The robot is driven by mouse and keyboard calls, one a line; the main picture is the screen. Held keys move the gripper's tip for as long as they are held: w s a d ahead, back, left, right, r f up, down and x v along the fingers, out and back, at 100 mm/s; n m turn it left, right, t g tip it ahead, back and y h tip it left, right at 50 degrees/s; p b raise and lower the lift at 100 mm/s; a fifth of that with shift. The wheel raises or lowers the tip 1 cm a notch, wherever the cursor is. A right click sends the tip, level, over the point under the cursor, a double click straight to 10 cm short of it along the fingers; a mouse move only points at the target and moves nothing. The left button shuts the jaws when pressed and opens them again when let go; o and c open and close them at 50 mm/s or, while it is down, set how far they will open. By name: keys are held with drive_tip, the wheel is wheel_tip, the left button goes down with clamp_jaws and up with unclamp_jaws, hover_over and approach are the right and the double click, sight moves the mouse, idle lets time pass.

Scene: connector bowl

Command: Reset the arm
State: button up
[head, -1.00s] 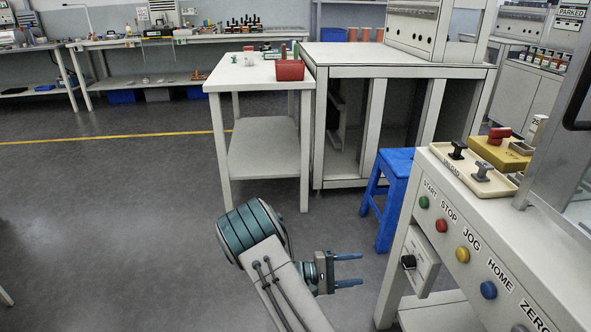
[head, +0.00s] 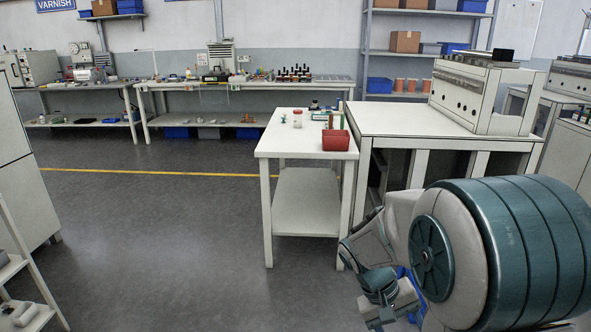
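My arm is folded up at the lower right of the head view, with a large teal and grey joint close to the camera. My gripper (head: 394,305) is below and left of that joint, at the lower edge of the picture. Its fingers cannot be made out, so its opening is not clear. No held object can be seen.
A white table (head: 285,147) with a red bin (head: 335,140) and small items stands ahead. A larger white bench (head: 385,121) carrying a control box (head: 478,92) adjoins it on the right. A shelf rack (head: 20,262) stands at lower left. The floor at left centre is clear.

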drive_tip(key=s+a+r+t+y+p, duration=0.1)
drive_tip(key=s+a+r+t+p, duration=0.1)
drive_tip(key=r+p, duration=0.2)
drive_tip(key=s+a+r+t+y+p, duration=0.2)
drive_tip(key=s+r+p, duration=0.1)
drive_tip(key=r, duration=0.7)
drive_tip(key=s+a+r+t+y+p, duration=0.1)
drive_tip(key=s+a+r+y+p, duration=0.1)
drive_tip(key=r+p, duration=0.3)
drive_tip(key=shift+s+a+r+t, duration=0.35)
drive_tip(key=shift+s+r, duration=0.4)
drive_tip(key=shift+r, duration=0.35)
